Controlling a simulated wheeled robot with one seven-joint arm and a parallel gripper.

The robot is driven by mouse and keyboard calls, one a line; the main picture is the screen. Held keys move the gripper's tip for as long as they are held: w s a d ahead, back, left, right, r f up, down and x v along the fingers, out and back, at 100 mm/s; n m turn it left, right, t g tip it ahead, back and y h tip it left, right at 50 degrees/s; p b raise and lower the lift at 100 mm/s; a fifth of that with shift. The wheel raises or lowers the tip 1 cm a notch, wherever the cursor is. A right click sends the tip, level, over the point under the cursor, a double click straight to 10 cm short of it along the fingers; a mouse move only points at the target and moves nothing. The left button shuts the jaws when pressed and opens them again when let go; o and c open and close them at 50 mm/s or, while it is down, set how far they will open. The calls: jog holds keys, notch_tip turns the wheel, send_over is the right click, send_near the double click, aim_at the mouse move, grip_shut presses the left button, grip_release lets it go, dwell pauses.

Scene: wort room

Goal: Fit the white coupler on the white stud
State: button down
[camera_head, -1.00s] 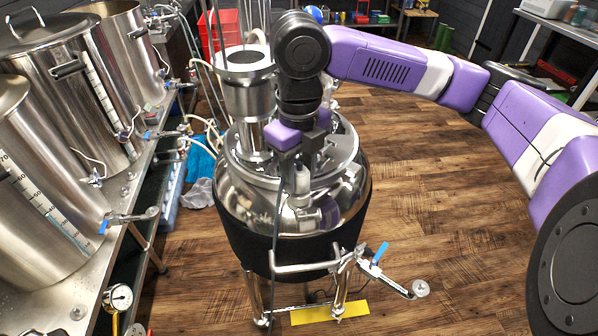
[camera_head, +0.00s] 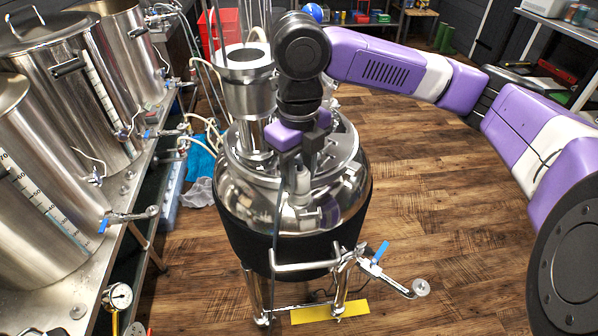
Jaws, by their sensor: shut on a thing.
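My gripper (camera_head: 299,160) points down over the domed steel lid of the round vessel (camera_head: 335,205). It is shut on the white coupler (camera_head: 302,182), a small pale upright cylinder just under the fingertips. The coupler is close above the front of the lid, among shiny fittings. I cannot make out the white stud as a separate thing; it is hidden or blends in under the coupler. I cannot tell whether the coupler touches it.
A thin dark line hangs by the gripper down the vessel's front. A steel column (camera_head: 247,95) rises from the lid behind. Steel kettles (camera_head: 75,85) stand on a bench at left. A blue-handled valve (camera_head: 375,262) juts out at front right. The wood floor (camera_head: 440,220) at right is clear.

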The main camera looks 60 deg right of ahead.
aim_at(299, 169)
jog(key=shift+f, duration=0.35)
jog(key=c, duration=1.2)
grip_release()
jog(key=shift+r+p, duration=4.25)
jog(key=shift+r, duration=1.3)
